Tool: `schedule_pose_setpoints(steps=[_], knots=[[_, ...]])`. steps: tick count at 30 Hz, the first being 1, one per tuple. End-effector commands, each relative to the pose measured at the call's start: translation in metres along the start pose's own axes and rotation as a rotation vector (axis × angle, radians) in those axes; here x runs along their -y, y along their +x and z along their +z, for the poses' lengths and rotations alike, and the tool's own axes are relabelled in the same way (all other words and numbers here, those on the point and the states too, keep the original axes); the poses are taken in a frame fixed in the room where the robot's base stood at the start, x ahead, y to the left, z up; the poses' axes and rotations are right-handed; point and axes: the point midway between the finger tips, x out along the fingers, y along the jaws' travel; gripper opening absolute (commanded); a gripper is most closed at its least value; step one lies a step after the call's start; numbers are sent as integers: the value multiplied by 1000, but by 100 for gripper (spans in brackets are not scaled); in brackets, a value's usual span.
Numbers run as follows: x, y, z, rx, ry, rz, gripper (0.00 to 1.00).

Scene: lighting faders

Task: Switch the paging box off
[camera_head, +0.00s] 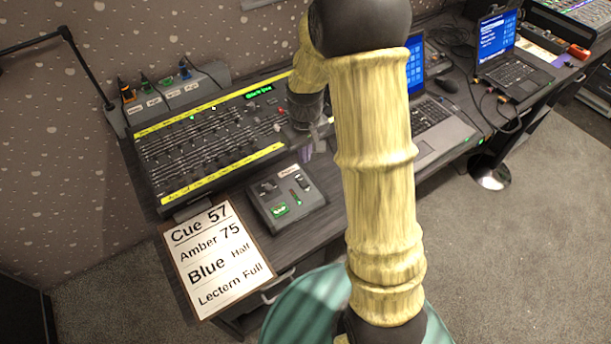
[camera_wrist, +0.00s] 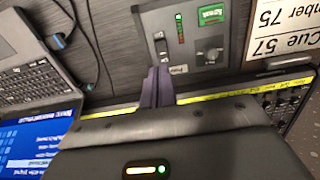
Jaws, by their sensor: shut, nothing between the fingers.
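The paging box (camera_head: 262,208) is a grey sloped box on the desk in front of the fader console. In the wrist view the box (camera_wrist: 236,30) shows a dark rocker switch (camera_wrist: 161,46), a column of red and green lights (camera_wrist: 180,28), a lit green button (camera_wrist: 211,14) and a dark round control (camera_wrist: 212,53). The switch also shows in the head view (camera_head: 304,183). My gripper (camera_wrist: 158,72) is shut and empty, its fingertips close by the switch at the box's label end. Contact cannot be told. In the head view my gripper (camera_head: 309,153) is partly hidden behind my wrist.
The fader console (camera_head: 210,140) lies behind the box. A cue sheet (camera_head: 217,258) is at the desk's front left. A laptop (camera_head: 440,130) stands to the right, with cables near it. A second laptop (camera_head: 510,72) is farther right.

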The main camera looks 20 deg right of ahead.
Motion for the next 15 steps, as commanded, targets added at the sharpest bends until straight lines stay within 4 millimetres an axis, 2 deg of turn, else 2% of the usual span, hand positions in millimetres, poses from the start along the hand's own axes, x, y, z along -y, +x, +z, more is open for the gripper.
schedule_pose_setpoints(steps=[6,15], knots=[[0,41,1,5,-1,-1,0],[1,88,1,4,-2,-1,0]])
